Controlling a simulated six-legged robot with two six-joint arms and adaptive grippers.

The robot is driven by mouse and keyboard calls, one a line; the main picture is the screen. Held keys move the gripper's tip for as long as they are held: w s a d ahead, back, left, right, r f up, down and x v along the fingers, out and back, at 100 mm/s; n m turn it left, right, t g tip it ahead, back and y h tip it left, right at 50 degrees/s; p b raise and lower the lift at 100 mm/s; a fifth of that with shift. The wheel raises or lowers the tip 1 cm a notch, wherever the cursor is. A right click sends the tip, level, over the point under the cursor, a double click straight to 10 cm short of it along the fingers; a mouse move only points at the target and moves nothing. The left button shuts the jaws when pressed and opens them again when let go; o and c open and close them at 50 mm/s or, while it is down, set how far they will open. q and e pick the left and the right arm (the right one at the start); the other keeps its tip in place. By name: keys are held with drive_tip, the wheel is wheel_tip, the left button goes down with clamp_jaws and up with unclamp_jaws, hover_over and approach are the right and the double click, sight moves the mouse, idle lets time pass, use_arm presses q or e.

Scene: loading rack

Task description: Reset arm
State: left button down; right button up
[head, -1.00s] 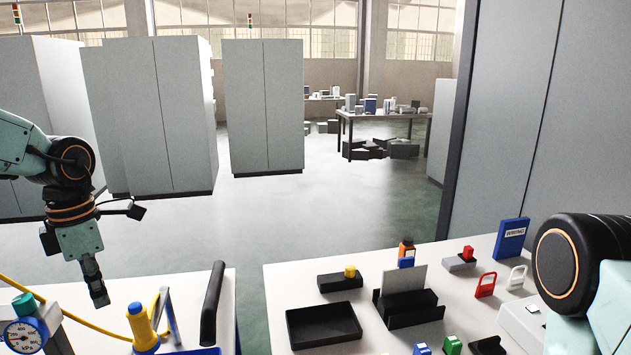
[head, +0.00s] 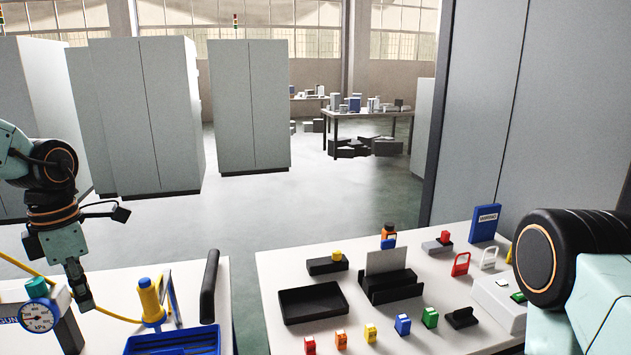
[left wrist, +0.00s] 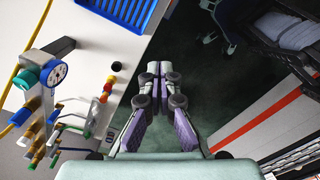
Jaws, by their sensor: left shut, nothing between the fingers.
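My left gripper (head: 84,300) hangs pointing down over the left table in the head view, near the gauge. It is shut with nothing between its fingers. In the left wrist view my left gripper (left wrist: 160,78) shows its closed fingers over the dark floor, just off the table's edge. My right arm shows at the right edge of the head view, but its gripper is out of view.
The left table (head: 215,320) holds a gauge (head: 38,315), a yellow-blue tool (head: 150,300) and a blue tray (head: 172,341). The right table (head: 272,270) holds a black tray (head: 313,304), a black card holder (head: 390,288), padlocks and several small coloured blocks. A floor gap separates the tables.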

use_arm(q)
drive_tip(key=w+a+f+m+t+y+b, duration=0.3)
drive_tip(key=a+f+m+t+y+b, duration=0.1)
drive_tip(key=a+f+m+y, duration=0.35)
drive_tip(key=s+d+f+m+t+h+b, duration=0.15)
drive_tip(key=d+f+m+b, duration=0.35)
drive_tip(key=f, duration=0.5)
drive_tip(key=s+d+f+m+t+h+b, duration=0.1)
drive_tip(key=s+d+f+m+h+b, duration=0.15)
drive_tip(key=d+f+m, duration=0.65)
drive_tip(key=s+d+f+m+g+h+b, duration=0.1)
drive_tip(key=s+d+f+m+g+b, duration=0.1)
drive_tip(key=s+f, duration=0.7)
drive_tip(key=s+d+f+m+g+h+b, duration=0.1)
drive_tip(key=s+d+f+g+b, duration=0.1)
drive_tip(key=s+d+f+b, duration=0.2)
drive_tip(key=s+d+f+m+g+h+b, duration=0.1)
drive_tip(key=s+d+f+b, duration=0.3)
drive_tip(key=s+f, duration=1)
wheel_tip(320, 180, down, 3)
drive_tip(key=m+g+b, duration=0.1)
drive_tip(key=b, duration=0.2)
drive_tip(key=shift+m, duration=0.35)
